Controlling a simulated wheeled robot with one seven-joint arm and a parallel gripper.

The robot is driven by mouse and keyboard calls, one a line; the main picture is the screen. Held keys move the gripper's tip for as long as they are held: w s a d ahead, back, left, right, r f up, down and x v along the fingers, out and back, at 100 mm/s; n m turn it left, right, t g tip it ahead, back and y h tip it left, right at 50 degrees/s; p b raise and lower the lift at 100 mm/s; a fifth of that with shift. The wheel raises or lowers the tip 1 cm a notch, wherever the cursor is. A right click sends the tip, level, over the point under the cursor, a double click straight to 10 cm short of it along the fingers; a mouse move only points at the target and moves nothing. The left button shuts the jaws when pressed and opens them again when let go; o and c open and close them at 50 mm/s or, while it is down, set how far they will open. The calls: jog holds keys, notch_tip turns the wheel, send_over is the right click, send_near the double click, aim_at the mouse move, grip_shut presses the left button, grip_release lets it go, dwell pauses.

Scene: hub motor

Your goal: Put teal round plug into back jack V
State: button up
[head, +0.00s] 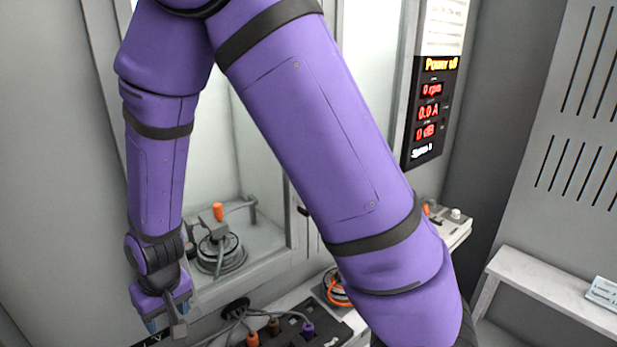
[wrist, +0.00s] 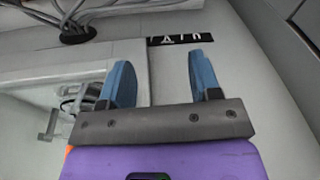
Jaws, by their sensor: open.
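My gripper (head: 160,322) hangs low at the left in the head view. In the wrist view my gripper (wrist: 161,68) has its two blue fingers spread wide, with nothing between them. Just beyond the fingertips a black label strip (wrist: 179,39) with white letters lies on the pale surface, seen upside down. The strip also shows in the head view (head: 152,339) at the bottom edge, where a V is readable. I cannot make out a teal round plug in either view, and no jack openings show clearly.
Orange (head: 252,339), brown (head: 274,326) and purple (head: 308,329) plugs stand by a dark panel at the bottom. Grey cables (wrist: 75,28) bunch at the wrist view's top left. A motor fixture (head: 218,248) stands behind my gripper. The display (head: 430,110) reads "Power off".

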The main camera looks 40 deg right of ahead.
jog(key=s+d+r+t, duration=0.1)
jog(key=s+d+r, duration=0.1)
jog(key=d+r, duration=0.6)
jog(key=s+d+r+t, duration=0.1)
jog(key=s+d+r, duration=0.15)
jog(key=r, duration=0.85)
jog(key=s+d+r+m+t+h, duration=0.1)
jog(key=s+d+r, duration=1)
jog(key=s, duration=0.3)
jog(key=shift+s+t, duration=0.2)
jog(key=shift+t, duration=0.1)
